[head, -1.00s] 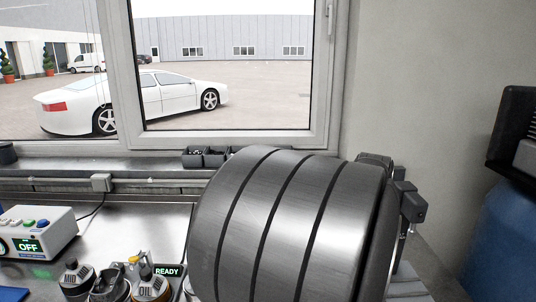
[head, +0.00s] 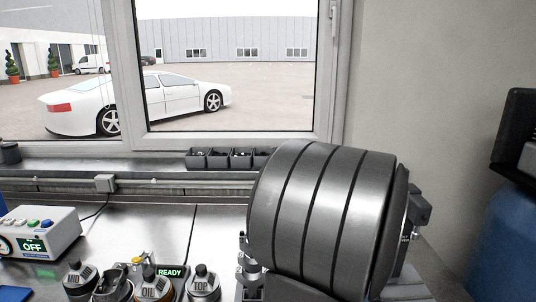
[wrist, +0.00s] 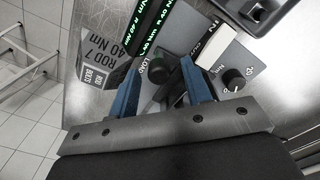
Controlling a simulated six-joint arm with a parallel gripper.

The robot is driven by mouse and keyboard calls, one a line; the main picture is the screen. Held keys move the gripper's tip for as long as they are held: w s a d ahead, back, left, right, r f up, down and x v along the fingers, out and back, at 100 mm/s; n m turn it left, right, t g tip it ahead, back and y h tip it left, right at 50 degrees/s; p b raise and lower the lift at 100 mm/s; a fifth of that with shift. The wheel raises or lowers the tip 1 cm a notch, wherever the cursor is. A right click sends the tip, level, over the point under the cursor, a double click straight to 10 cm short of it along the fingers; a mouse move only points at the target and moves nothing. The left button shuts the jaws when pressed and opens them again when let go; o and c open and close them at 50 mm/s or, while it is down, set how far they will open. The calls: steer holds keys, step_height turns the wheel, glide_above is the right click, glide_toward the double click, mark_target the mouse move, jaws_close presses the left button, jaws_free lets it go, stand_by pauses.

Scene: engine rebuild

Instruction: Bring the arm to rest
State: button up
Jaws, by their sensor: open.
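My gripper (wrist: 160,66) shows in the wrist view as two blue fingers spread apart. I see nothing held between them. Beyond the fingertips is a grey panel (wrist: 245,62) with dark knobs, one marked LOAD, and dark displays (wrist: 147,35) with green text. Some of the panel is hidden behind the fingers. In the head view a large grooved grey cylinder, which appears to be part of my arm, fills the right centre. My gripper does not show in that view.
A control box (head: 38,232) reading OFF stands on the bench at left. Containers marked MID (head: 79,279), OIL (head: 149,283) and TOP (head: 202,283) stand at the front beside a READY display (head: 170,272). Small dark bins (head: 219,158) line the sill. Open bench (head: 150,225) lies between.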

steer(key=o, duration=1.2)
steer(key=shift+r, duration=0.1)
steer(key=shift+s+a+r+g, duration=0.2)
steer(key=shift+r+g, duration=0.05)
steer(key=shift+g, duration=0.05)
steer(key=w+d+r+m, duration=0.1)
steer(key=w+r+m, duration=0.15)
steer(key=r, duration=0.55)
steer(key=w+d+r+m, duration=0.2)
steer(key=r+m, duration=0.2)
steer(key=r, duration=0.3)
steer(key=w+d+r+m, duration=0.1)
steer(key=w+r+m, duration=0.15)
steer(key=r, duration=0.55)
steer(key=f, duration=0.9)
steer(key=shift+s+f, duration=0.2)
steer(key=shift+f, duration=0.2)
step_height(320, 180, up, 10)
